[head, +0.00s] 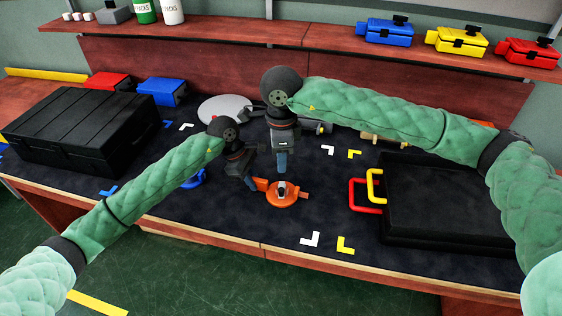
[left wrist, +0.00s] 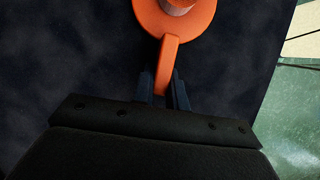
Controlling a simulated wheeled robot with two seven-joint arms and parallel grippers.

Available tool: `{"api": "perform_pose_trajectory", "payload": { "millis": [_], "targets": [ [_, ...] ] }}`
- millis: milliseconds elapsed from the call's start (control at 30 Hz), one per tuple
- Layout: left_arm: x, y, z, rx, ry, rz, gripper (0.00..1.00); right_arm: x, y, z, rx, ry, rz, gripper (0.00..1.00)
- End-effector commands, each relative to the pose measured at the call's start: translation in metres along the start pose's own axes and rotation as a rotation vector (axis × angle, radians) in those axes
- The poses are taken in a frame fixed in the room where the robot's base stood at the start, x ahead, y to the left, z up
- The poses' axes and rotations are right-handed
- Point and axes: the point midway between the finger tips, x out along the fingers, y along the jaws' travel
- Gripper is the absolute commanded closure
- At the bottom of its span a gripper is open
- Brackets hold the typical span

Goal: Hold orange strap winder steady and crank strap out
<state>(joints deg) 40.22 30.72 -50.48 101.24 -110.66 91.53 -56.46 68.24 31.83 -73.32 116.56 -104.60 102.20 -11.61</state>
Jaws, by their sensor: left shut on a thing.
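The orange strap winder (head: 288,201) lies on the dark mat near the middle of the bench, with a small grey and dark part (head: 281,188) on top. In the left wrist view its round body (left wrist: 200,20) is cut off by the top edge. My left gripper (head: 254,184) is shut on the winder's orange handle (left wrist: 168,58), which sits between its fingers in the left wrist view (left wrist: 166,90). My right gripper (head: 281,168) points down, just behind or above the winder in the head view. Its finger gap is not clear, and I see nothing held in it.
A black case (head: 85,128) stands at the left, and another (head: 440,200) with red and yellow handles at the right. A grey disc (head: 222,108) lies behind my left arm. White and yellow corner marks (head: 312,239) lie at the front.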

Motion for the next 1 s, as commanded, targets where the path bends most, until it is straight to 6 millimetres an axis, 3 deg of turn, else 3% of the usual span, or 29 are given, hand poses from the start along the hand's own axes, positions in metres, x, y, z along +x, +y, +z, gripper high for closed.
{"api": "perform_pose_trajectory", "payload": {
  "millis": [300,333,467,767,1000],
  "targets": [
    [0.000,0.000,0.000,0.000,0.000,0.000,1.00,0.000,0.000,0.000,0.000,0.000,0.000,0.61],
    [0.000,0.000,0.000,0.000,0.000,0.000,0.84,0.000,0.000,0.000,0.000,0.000,0.000,0.61],
    [0.000,0.000,0.000,0.000,0.000,0.000,0.60,0.000,0.000,0.000,0.000,0.000,0.000,0.61],
    [-0.001,0.000,0.000,0.000,0.000,0.000,0.60,0.000,0.000,0.000,0.000,0.000,0.000,0.61],
    [-0.027,0.001,0.000,0.001,0.001,0.002,0.60,0.000,0.000,0.000,0.000,0.000,0.000,0.61]
  ]
}}
